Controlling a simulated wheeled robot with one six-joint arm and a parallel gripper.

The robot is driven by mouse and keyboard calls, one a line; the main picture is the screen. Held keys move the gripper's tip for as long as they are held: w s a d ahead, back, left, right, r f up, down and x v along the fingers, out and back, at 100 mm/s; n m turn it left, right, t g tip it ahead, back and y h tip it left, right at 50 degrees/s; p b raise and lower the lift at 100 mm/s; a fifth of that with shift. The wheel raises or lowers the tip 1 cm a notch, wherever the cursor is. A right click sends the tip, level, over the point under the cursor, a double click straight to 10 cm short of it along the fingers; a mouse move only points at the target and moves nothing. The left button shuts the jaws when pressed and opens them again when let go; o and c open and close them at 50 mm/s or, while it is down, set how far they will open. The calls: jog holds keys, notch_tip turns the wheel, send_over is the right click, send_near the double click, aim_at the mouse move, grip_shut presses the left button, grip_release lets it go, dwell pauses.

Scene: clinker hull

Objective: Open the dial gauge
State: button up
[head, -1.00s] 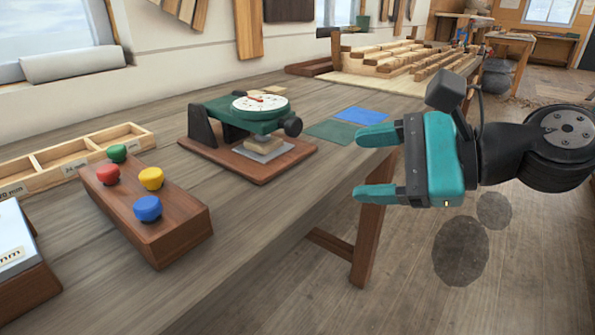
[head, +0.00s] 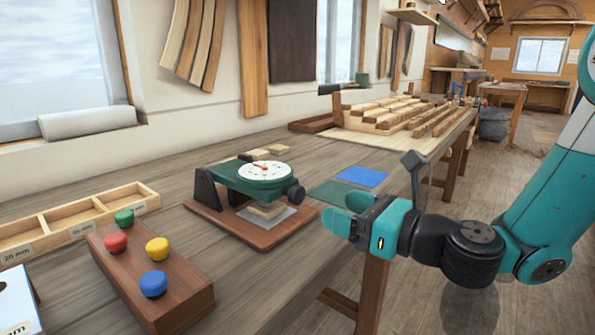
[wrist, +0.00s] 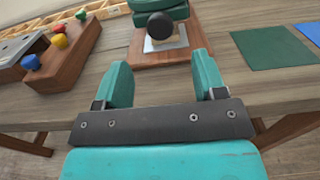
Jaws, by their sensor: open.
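The dial gauge (head: 264,172) is a green arm with a white round dial face and red needle, hinged on a dark bracket above a brown wooden base (head: 215,217). A black knob (head: 295,193) sits at its near right end. Small wood pieces and a grey plate lie under that end. My gripper (head: 342,212) is open and empty, to the right of the gauge and apart from it, by the bench edge. In the wrist view the black knob (wrist: 160,25) shows ahead, just beyond and between the open fingers (wrist: 159,80).
A wooden block with red, green, yellow and blue knobs (head: 155,270) stands left of the gauge. A divided wooden tray (head: 75,222) lies behind it. Green (head: 335,192) and blue (head: 362,176) mats lie flat to the right. Timber strips (head: 400,115) lie farther back.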

aim_at(301, 193)
jog(key=p+x, duration=0.4)
jog(key=x, duration=0.5)
jog(key=shift+r+p, duration=0.1)
jog(key=shift+p, duration=0.3)
jog(key=shift+w+a, duration=0.4)
jog(key=shift+a, duration=0.15)
grip_shut()
jog(key=shift+p, duration=0.3)
